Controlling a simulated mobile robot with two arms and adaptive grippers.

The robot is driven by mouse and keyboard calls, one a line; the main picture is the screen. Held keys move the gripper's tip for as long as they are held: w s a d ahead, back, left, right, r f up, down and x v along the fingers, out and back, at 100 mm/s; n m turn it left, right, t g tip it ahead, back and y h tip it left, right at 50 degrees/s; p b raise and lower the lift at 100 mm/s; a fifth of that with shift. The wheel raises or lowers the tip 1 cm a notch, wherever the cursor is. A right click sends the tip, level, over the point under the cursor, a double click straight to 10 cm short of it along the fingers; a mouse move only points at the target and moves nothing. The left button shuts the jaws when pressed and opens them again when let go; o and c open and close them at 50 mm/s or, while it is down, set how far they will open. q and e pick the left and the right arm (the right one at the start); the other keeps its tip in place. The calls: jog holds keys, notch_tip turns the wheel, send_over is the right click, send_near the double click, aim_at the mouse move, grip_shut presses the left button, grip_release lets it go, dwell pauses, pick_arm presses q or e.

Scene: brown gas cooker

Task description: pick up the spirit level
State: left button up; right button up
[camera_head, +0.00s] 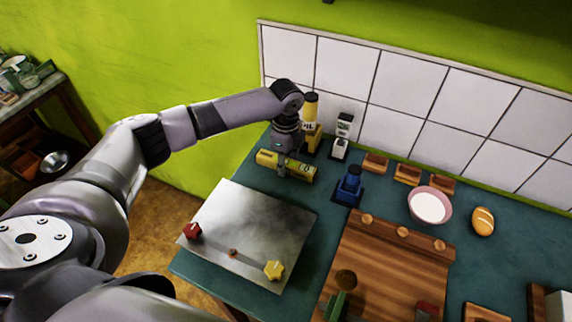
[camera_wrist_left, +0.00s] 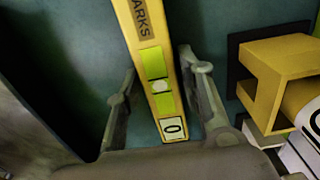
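The spirit level (camera_head: 303,170) is a yellow bar lying on the teal counter near its back left corner. In the left wrist view, the spirit level (camera_wrist_left: 143,30) shows dark lettering, a green vial and a white label at its near end. My left gripper (camera_head: 283,163) points down over the middle of it. In the wrist view, the open fingers of the left gripper (camera_wrist_left: 160,72) stand on either side of the bar, with a visible gap at each side. The fingertips' height against the bar is hard to tell. My right gripper is not in view.
A yellow, black-topped object (camera_head: 311,108) stands close behind my left gripper. A white and black object (camera_head: 342,136) and a blue one (camera_head: 348,186) stand to the right. A metal plate (camera_head: 250,225) lies in front. A tiled wall (camera_head: 402,82) rises behind.

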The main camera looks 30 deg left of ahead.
aim_at(286, 161)
pick_arm(q)
jog(key=c, duration=0.5)
jog(key=shift+r, duration=0.1)
jog(key=shift+r+b, duration=1.15)
jog(key=shift+r, duration=8.8)
